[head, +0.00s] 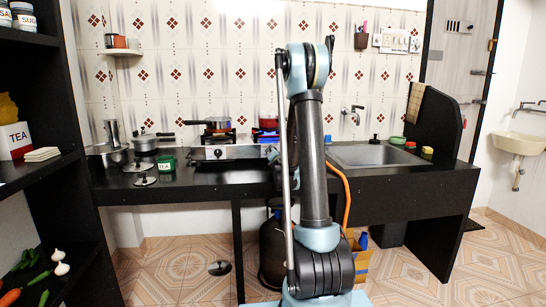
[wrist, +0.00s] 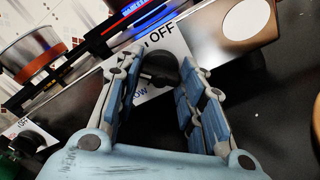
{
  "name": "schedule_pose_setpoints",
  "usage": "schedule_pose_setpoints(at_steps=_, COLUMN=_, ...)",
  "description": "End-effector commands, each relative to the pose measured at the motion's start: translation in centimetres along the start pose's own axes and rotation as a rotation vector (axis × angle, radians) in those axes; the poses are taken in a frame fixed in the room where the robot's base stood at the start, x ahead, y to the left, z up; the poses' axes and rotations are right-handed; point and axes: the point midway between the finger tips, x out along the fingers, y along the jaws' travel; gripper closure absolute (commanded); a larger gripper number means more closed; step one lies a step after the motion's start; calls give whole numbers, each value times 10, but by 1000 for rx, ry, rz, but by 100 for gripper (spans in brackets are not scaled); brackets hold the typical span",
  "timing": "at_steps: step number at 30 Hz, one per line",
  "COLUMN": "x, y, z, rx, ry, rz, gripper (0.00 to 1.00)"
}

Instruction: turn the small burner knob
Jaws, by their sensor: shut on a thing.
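A black stove knob (wrist: 158,70) sits on the stove's front panel, beside a printed "OFF" and a partly covered word ending in "OW". My gripper (wrist: 161,62) has its two blue-padded fingers on either side of this knob and is shut on it. A second black knob (wrist: 36,141) with its own "OFF" label is at the lower left of the wrist view. The stove (head: 212,153) stands on the black counter in the head view. There my gripper and the gripped knob are hidden behind my arm.
A pan (head: 217,125) stands on the left burner and a red pot (head: 268,122) on the right one. The sink (head: 370,155) is to the right. A green tea box (head: 167,163) and steel pots stand left of the stove. A gas cylinder (head: 272,250) is below the counter.

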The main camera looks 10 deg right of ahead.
Motion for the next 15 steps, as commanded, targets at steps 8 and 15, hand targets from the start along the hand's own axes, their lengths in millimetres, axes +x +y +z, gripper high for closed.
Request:
schedule_pose_setpoints(at_steps=8, x=0, y=-6, z=5, rx=262, ry=-11, rz=-8, gripper=88)
schedule_pose_setpoints(at_steps=15, x=0, y=-7, z=5, rx=482, ry=-13, rz=-7, gripper=89)
